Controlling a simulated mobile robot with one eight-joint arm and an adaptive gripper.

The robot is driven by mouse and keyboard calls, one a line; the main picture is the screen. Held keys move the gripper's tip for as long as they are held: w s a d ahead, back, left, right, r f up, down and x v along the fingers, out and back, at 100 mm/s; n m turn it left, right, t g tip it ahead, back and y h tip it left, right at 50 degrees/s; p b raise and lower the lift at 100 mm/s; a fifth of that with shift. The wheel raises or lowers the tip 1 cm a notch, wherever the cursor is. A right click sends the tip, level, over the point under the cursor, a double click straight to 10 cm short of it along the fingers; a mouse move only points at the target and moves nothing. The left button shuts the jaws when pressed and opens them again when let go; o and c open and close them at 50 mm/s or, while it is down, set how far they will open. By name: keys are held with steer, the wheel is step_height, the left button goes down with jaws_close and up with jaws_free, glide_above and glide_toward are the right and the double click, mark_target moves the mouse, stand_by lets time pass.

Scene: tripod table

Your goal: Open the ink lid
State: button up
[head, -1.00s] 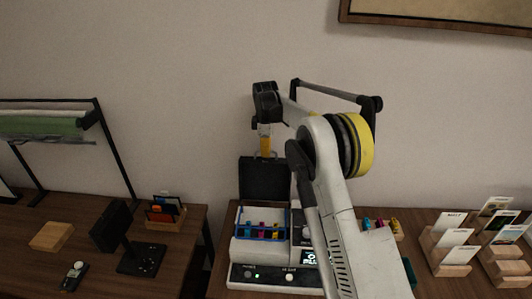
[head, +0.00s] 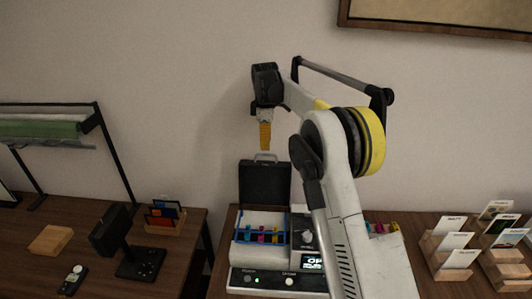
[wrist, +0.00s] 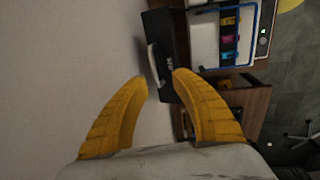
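The ink lid (head: 265,184) is a dark panel that stands upright at the back of the white printer (head: 243,252), with a light handle (head: 265,157) on its top edge. In the wrist view the lid (wrist: 161,36) and its handle (wrist: 153,64) lie just beyond the fingertips. Colored ink cartridges (head: 262,236) show uncovered in a blue frame in front of the lid. My gripper (head: 265,148) is above the handle, pointing down. In the wrist view its yellow fingers (wrist: 160,84) are spread apart with nothing between them.
A wooden table at left holds a wooden block (head: 50,240), a black stand (head: 140,262) and a card holder (head: 165,216). Wooden card racks (head: 450,250) stand at right. The wall is close behind the lid.

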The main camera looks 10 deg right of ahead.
steer(key=shift+s+a+r, duration=0.1)
steer(key=shift+s+r, duration=0.05)
steer(key=shift+r, duration=1)
steer(key=shift+s+r, duration=0.15)
steer(key=shift+r, duration=1)
steer(key=s+r+m+t+b, duration=0.35)
steer(key=s+m+b, duration=0.35)
steer(key=s, duration=1.4)
steer(key=s+f+m+t+b, duration=0.1)
steer(key=s+f+m+b, duration=0.1)
steer(key=s+f, duration=0.6)
steer(key=s+f+m+t+b, duration=0.1)
steer(key=s+f+m+b, duration=0.2)
steer(key=s, duration=1.1)
step_height(320, 180, down, 5)
steer(key=shift+s+a+r+m, duration=0.1)
steer(key=shift+s+a+m, duration=0.2)
steer(key=shift+m, duration=0.9)
